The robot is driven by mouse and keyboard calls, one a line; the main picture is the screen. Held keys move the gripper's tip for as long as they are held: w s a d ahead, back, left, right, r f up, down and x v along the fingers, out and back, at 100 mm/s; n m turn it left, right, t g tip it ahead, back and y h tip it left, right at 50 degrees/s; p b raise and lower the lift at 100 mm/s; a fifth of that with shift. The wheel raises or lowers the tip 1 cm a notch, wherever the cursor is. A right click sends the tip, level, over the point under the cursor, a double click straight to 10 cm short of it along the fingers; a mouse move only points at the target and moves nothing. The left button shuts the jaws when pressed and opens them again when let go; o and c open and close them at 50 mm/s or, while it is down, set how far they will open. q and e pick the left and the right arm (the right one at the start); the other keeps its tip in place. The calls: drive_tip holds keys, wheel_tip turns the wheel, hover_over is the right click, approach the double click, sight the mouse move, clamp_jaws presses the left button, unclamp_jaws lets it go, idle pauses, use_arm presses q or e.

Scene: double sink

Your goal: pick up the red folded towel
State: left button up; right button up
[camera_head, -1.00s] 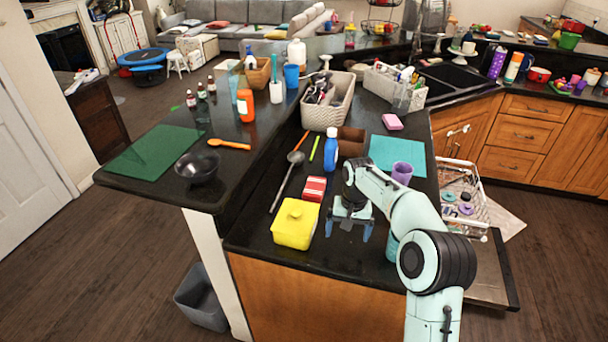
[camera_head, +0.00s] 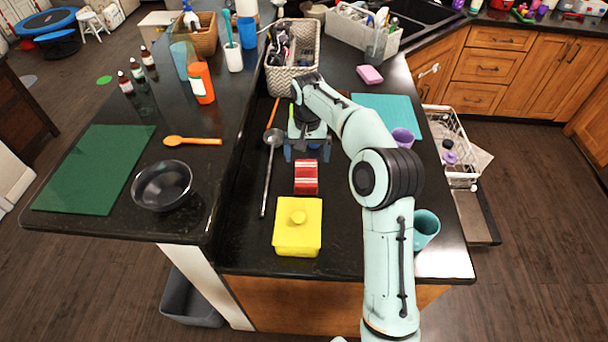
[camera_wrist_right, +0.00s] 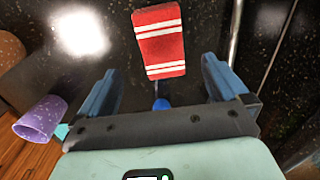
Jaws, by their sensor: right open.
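The red folded towel (camera_head: 306,177) with white stripes lies on the dark counter just behind the yellow lidded box. My right gripper (camera_head: 307,152) is above the counter, a little beyond the towel in the head view. In the right wrist view, the towel (camera_wrist_right: 159,42) lies past the open fingertips, roughly centred between them. My left gripper is not in view.
The yellow box (camera_head: 298,228) stands close in front of the towel. A metal ladle (camera_head: 269,175) lies to its left. A teal cup (camera_head: 425,228) and purple cup (camera_head: 403,138) stand to the right. A wicker basket (camera_head: 291,75) stands behind.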

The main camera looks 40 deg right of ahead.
sight(306, 172)
wheel_tip(306, 172, down, 3)
drive_tip(key=shift+s+r, duration=0.1)
drive_tip(key=shift+w+f, duration=0.25)
drive_tip(key=shift+f, duration=0.35)
drive_tip(key=shift+f+b, duration=0.35)
drive_tip(key=shift+f, duration=2.05)
drive_tip(key=c, duration=1)
